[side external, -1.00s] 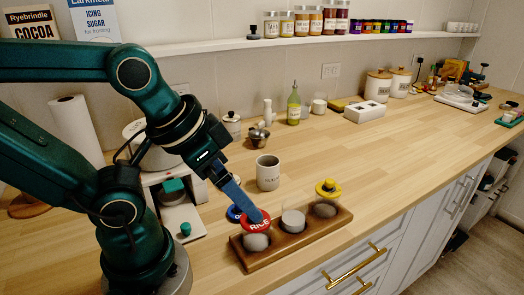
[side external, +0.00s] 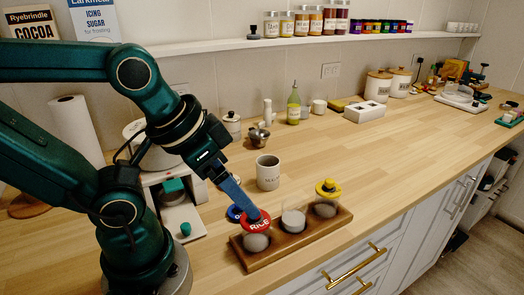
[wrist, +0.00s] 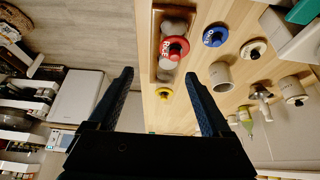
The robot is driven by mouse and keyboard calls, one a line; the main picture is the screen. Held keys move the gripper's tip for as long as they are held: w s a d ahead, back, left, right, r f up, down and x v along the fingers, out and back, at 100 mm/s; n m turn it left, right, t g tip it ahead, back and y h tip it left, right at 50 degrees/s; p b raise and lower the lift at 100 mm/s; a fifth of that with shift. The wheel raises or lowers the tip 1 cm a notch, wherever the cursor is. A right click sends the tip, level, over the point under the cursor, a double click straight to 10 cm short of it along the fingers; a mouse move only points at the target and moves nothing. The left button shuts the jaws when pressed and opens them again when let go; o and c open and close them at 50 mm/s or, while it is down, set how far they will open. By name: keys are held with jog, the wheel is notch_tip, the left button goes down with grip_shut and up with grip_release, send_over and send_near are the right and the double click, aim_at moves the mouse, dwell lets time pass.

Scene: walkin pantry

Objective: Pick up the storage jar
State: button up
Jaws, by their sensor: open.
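A wooden tray (side external: 291,248) near the counter's front edge holds three squat jars. The left jar (side external: 257,242) has a red lid marked RICE (side external: 265,224) over it, which also shows in the wrist view (wrist: 176,48). The middle jar (side external: 293,219) shows no coloured lid. The right jar (side external: 325,208) has a yellow knobbed lid (side external: 328,187). The frames do not show which one the task names. My gripper (wrist: 158,78) is open and empty in the wrist view. In the side view its blue fingers overlap the red lid; contact cannot be told.
A blue lid (wrist: 215,36) lies on the counter behind the tray, partly hidden by my fingers in the side view. The counter right of the mug is clear.

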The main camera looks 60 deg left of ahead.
notch_tip(320, 180, up, 5)
jog(key=m+y, duration=1.3)
jog(key=m, duration=0.9)
send_over(297, 225)
jog(key=s+d, duration=0.2)
jog(key=d, duration=0.1)
jog(key=shift+m+y, duration=0.3)
jog(key=f, duration=1.7)
jog(key=shift+w+d+f, duration=0.15)
jog(key=shift+w+f, duration=0.1)
jog(key=shift+f, duration=0.4)
jog(key=shift+w+a+f, duration=0.1)
jog(key=shift+a+f, duration=0.05)
jog(key=shift+a, duration=0.1)
jog(key=shift+x, duration=2.25)
